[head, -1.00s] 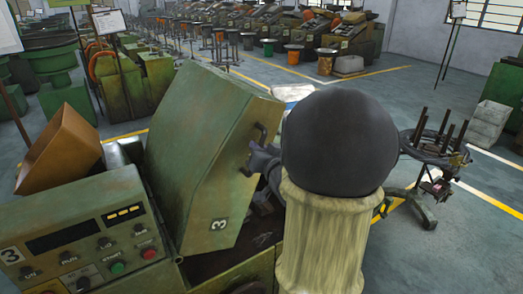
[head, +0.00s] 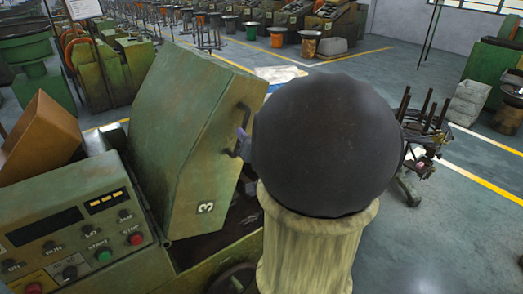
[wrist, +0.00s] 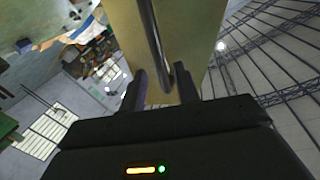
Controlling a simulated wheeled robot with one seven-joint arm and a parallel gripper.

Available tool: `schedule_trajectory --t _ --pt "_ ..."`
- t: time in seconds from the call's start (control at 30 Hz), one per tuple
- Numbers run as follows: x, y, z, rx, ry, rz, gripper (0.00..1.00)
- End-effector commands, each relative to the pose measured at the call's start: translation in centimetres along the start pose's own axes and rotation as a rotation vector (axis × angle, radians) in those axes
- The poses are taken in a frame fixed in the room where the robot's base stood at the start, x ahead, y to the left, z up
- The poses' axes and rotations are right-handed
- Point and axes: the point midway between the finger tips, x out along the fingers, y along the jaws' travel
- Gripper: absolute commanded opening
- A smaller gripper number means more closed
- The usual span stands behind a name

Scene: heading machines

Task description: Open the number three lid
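The number three lid (head: 190,130) is a green, worn metal cover marked "3". It stands raised and tilted on its machine, with dark space visible below its lower right edge. A dark bar handle (head: 235,153) is on its right face. In the wrist view the handle (wrist: 152,35) runs down between my fingers against the yellowish lid face (wrist: 195,40). My gripper (wrist: 171,88) looks open, with a finger on each side of the handle and a gap visible. In the head view my dark round arm joint hides most of the gripper.
The machine's control panel (head: 75,230) with buttons is at the lower left, beside a brown hopper (head: 42,135). A dark wheeled stand (head: 425,140) is at the right. Open grey floor (head: 460,230) lies at the lower right. Rows of machines fill the back.

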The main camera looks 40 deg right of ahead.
Motion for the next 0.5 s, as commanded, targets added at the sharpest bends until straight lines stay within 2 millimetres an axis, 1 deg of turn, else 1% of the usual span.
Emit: schedule_trajectory --t 0.03,0.13,0.5 --pt "-0.9 0.1 0.1 -0.002 0.003 0.003 0.32" --pt "-2.6 0.1 0.1 -0.002 0.003 0.002 0.32" --pt "-6.4 0.1 0.2 -0.002 0.003 -0.002 0.32"
